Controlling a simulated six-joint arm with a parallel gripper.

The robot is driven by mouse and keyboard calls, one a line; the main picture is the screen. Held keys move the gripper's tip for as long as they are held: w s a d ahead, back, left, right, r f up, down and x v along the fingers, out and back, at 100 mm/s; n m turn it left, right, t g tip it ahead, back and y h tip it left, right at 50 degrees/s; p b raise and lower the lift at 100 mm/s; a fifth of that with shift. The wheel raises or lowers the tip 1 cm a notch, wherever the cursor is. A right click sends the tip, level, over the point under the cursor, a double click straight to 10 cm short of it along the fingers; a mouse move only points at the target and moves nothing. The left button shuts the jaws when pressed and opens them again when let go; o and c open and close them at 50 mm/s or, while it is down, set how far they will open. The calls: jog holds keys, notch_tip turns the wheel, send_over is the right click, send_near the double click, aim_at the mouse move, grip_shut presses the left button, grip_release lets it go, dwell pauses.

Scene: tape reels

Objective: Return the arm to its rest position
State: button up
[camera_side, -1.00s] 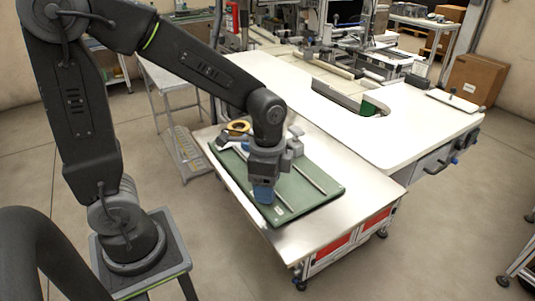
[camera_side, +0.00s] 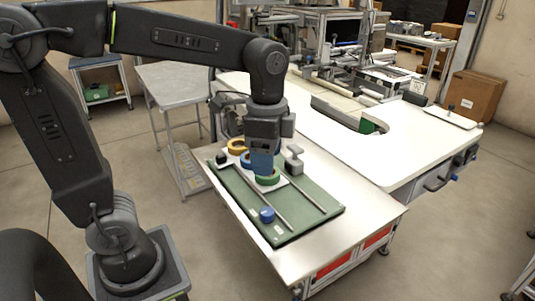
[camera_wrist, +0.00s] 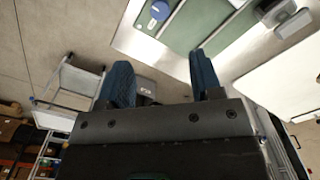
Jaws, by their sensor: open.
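My gripper (camera_side: 262,163) hangs above the green board (camera_side: 315,196) in the side view, its blue fingers pointing down. In the wrist view my gripper (camera_wrist: 162,80) has its two blue fingers wide apart with nothing between them. A yellow reel (camera_side: 237,146), a blue reel (camera_side: 245,160) and a green reel (camera_side: 268,179) lie at the board's far end. My fingers partly hide the blue and green reels. A small blue reel (camera_side: 267,215) sits near the board's front edge. A blue round piece (camera_wrist: 159,10) shows at the top of the wrist view.
The board lies on a metal table (camera_side: 355,222) beside a large white worktop (camera_side: 430,135). A grey fixture (camera_side: 293,158) stands at the board's far right. A grey side table (camera_side: 175,80) is at the back left. Open floor lies in front.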

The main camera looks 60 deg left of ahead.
jog(key=s+a+n+t, duration=0.1)
jog(key=s+n+t, duration=0.4)
jog(key=s+n, duration=0.3)
jog(key=shift+s+a+f+n+t, duration=0.15)
jog(key=shift+a+f+n+t, duration=0.15)
jog(key=shift+f+n, duration=0.2)
dwell(0.4)
